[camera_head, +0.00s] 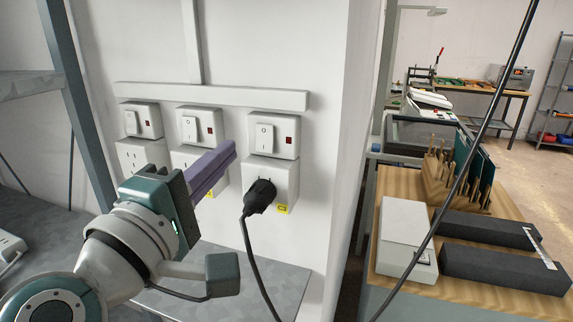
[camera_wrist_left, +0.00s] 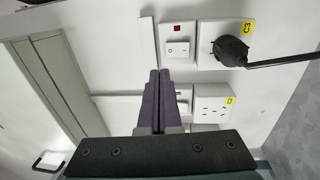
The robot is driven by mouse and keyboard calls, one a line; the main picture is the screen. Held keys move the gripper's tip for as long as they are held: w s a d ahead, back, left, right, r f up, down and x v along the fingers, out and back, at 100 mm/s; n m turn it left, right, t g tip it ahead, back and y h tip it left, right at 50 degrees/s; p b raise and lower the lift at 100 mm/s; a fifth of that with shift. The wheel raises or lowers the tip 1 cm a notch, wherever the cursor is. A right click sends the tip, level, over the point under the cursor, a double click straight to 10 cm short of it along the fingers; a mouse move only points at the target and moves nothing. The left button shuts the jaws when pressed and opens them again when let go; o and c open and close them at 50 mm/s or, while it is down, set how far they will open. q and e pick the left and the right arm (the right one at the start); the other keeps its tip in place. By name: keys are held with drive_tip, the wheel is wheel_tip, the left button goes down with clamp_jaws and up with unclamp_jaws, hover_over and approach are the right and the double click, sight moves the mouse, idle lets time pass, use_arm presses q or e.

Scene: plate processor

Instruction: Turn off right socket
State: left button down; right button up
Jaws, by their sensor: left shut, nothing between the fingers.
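The right socket (camera_head: 286,180) is the rightmost of three white units on the wall, with a black plug (camera_head: 260,195) in it and a cable hanging down. Its rocker switch (camera_head: 264,138) sits above, beside a small red indicator (camera_head: 289,140). In the left wrist view the switch (camera_wrist_left: 178,47) and plug (camera_wrist_left: 230,50) lie beyond the fingertips. My left gripper (camera_head: 228,150) has its purple fingers shut and empty, pointing toward the right switch. In the head view its tips appear just left of that switch box; contact is not evident. My right gripper is out of view.
The middle switch (camera_head: 189,129) and left switch (camera_head: 131,122) are on the same wall, under a horizontal white trunking (camera_head: 215,96). A grey surface (camera_head: 260,275) lies below. At right, a wooden bench (camera_head: 400,185) carries a white box (camera_head: 405,222) and dark blocks (camera_head: 500,267).

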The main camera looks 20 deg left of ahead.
use_arm(q)
drive_tip(key=shift+s+d+r, duration=0.1)
drive_tip(key=shift+s+r, duration=0.05)
drive_tip(key=shift+s, duration=0.95)
drive_tip(key=shift+s+d+r, duration=0.1)
drive_tip(key=shift+s, duration=0.95)
drive_tip(key=s+d+f+m+g+h, duration=0.4)
drive_tip(key=d+f+m+g+h, duration=0.2)
drive_tip(key=d+m, duration=0.5)
drive_tip(key=s+a+f+m+g+y, duration=0.2)
drive_tip(key=s+a+f+m+g, duration=0.25)
drive_tip(key=s, duration=0.25)
drive_tip(key=s+a+f+m+g+y, duration=0.3)
drive_tip(key=s+a+m+g, duration=0.15)
drive_tip(key=s, duration=0.35)
wheel_tip(320, 180, up, 23)
drive_tip(key=p, duration=2.3)
drive_tip(key=shift+w+d+m+g, duration=0.15)
drive_tip(key=shift+d+m+g, duration=0.15)
drive_tip(key=shift+d, duration=0.1)
